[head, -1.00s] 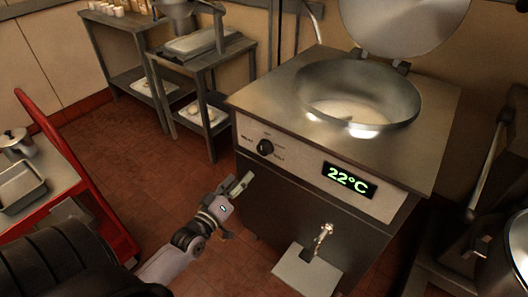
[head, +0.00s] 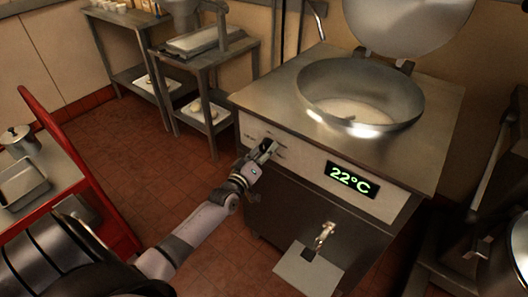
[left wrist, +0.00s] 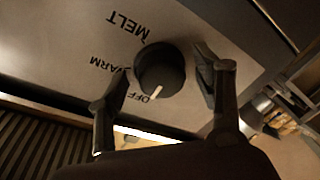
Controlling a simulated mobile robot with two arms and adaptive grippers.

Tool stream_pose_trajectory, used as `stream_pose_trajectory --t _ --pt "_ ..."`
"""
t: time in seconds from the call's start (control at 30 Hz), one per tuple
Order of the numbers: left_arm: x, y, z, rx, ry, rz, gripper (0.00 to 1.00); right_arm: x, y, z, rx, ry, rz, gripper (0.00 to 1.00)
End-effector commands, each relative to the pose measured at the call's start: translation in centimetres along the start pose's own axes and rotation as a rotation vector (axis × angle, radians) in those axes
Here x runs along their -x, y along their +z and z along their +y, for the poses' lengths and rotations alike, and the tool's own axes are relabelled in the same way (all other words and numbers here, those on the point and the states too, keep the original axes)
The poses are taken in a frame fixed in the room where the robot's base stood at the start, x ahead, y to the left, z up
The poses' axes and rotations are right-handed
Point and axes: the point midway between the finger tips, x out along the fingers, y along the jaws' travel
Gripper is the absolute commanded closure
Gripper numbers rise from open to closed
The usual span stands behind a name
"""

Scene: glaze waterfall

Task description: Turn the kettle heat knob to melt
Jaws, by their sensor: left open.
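The black heat knob (left wrist: 162,69) sits on the kettle's front panel (left wrist: 220,30). In the left wrist view its white pointer mark is at OFF, with WARM and MELT printed further round it. My left gripper (left wrist: 162,85) is open, with one finger on each side of the knob; I cannot tell whether they touch it. In the head view my left gripper (head: 265,150) is at the panel and covers the knob. The kettle's display (head: 350,179) reads 22°C. The kettle bowl (head: 360,95) is open with its lid (head: 405,22) raised. My right gripper is not seen.
A drain tap (head: 325,235) and a small shelf (head: 308,268) stick out from the kettle's front below the panel. A red cart (head: 85,175) stands at the left, and metal tables (head: 205,70) stand behind. Tiled floor lies open between them.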

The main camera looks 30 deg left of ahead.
Motion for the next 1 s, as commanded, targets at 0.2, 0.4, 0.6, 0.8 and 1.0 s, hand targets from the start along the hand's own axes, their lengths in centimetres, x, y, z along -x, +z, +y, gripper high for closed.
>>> stream_pose_trajectory --t 0.2,0.4,0.6,0.8,1.0 --pt "0.04 0.01 -0.02 0.000 0.000 0.000 0.47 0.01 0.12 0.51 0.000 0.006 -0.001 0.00" --pt "0.05 0.01 -0.02 0.000 0.000 0.000 0.60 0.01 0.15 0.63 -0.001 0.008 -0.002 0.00" --pt "0.06 0.01 -0.04 0.000 -0.001 0.000 0.73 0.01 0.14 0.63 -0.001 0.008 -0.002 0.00" --pt "0.07 0.02 -0.06 0.000 -0.001 0.000 0.87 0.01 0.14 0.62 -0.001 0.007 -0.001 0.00" --pt "0.07 0.04 -0.10 -0.013 0.000 0.001 0.87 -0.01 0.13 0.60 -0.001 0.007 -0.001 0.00"
